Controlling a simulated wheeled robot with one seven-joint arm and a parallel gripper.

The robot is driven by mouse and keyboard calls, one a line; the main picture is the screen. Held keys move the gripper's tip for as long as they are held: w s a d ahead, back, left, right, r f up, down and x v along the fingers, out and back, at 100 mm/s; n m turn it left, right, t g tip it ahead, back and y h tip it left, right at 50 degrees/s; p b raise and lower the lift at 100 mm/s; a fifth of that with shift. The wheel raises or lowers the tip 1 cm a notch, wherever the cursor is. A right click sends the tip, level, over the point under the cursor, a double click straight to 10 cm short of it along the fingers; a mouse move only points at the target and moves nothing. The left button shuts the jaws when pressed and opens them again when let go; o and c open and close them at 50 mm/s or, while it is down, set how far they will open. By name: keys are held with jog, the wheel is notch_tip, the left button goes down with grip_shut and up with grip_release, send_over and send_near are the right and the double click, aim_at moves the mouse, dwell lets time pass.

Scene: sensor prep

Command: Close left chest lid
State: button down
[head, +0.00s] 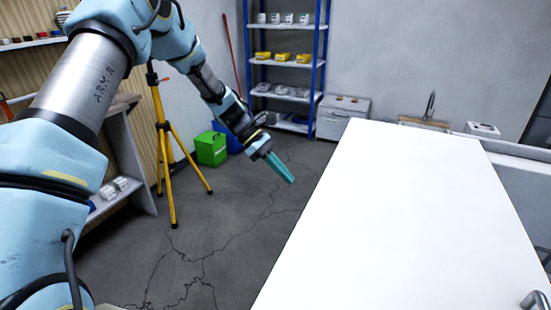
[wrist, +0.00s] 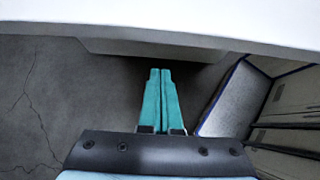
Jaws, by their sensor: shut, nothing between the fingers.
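My gripper (head: 291,181) is above the floor, left of a large flat white panel (head: 410,210) in the head view. Its teal fingers are together and empty, also in the wrist view (wrist: 160,71). The panel may be the chest lid, but I cannot tell this for sure or how far it is tilted. A metal handle (head: 535,301) shows at its lower right. In the wrist view a white edge (wrist: 160,20) crosses the top, beyond the fingertips. I see no clear contact. The chest body is not clearly visible in the head view.
A yellow tripod (head: 163,130) and a green box (head: 211,148) stand behind my arm. A blue-framed shelf rack (head: 322,60) and a grey cabinet (head: 340,116) stand at the back wall. In the wrist view a grey, blue-edged structure (wrist: 228,105) is at right. Floor left of the panel is clear.

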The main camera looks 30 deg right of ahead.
aim_at(452, 221)
jog(key=s+d+f+p, duration=0.1)
jog(key=s+d+p, duration=0.1)
jog(key=s, duration=0.3)
jog(key=shift+d+f, duration=0.4)
jog(key=shift+d, duration=0.2)
jog(key=s+d, duration=0.7)
jog(key=s, duration=0.4)
jog(key=s+d, duration=0.7)
jog(key=s, duration=0.4)
jog(key=s+d+b, duration=0.1)
jog(key=s+d, duration=0.6)
jog(key=s, duration=0.5)
jog(key=shift+d, duration=0.35)
jog(key=shift+s+d, duration=0.15)
jog(key=shift+s, duration=0.05)
jog(key=shift+s+r, duration=0.1)
jog(key=shift+s, duration=0.05)
jog(key=w, duration=0.1)
jog(key=w+a, duration=0.1)
jog(key=w, duration=0.1)
jog(key=w+a, duration=0.1)
jog(key=shift+w+a, duration=0.15)
jog(key=shift+w, duration=0.1)
jog(key=b+v, duration=0.2)
jog(key=v, duration=0.7)
jog(key=shift+w+a+r+b, duration=0.15)
jog(key=shift+w+r+b, duration=0.05)
jog(key=shift+w+b, duration=0.15)
